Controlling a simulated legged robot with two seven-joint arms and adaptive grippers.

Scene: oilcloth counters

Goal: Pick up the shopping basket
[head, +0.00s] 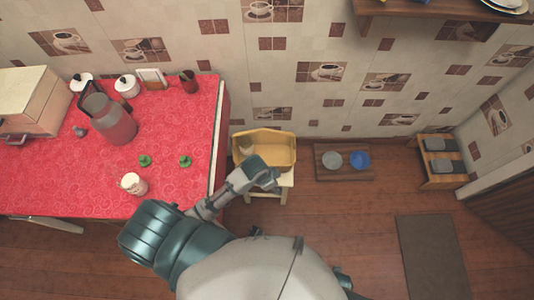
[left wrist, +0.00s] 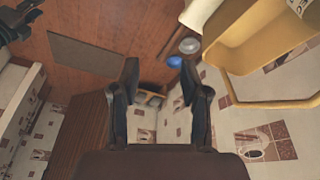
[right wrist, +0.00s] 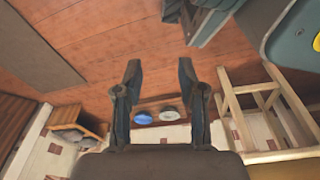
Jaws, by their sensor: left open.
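The shopping basket (head: 278,149) is yellow and open-topped. It stands on a small pale wooden stool (head: 283,193) against the tiled wall. My left forearm and gripper (head: 268,180) cover its front-left part in the head view. In the left wrist view the basket (left wrist: 245,47) fills the upper right, with its yellow handle (left wrist: 272,104) beside the fingers. My left gripper (left wrist: 159,72) is open and empty, apart from the basket. My right gripper (right wrist: 158,72) is open and empty, with the stool (right wrist: 232,103) to its right; it is hidden in the head view.
The red-clothed counter (head: 60,175) is left of the basket, holding a jug (head: 112,122) and several small items. A wooden board (head: 330,175) with grey and blue bowls lies on the floor to the right. A small rack (head: 440,165) and a mat (head: 425,255) are farther right.

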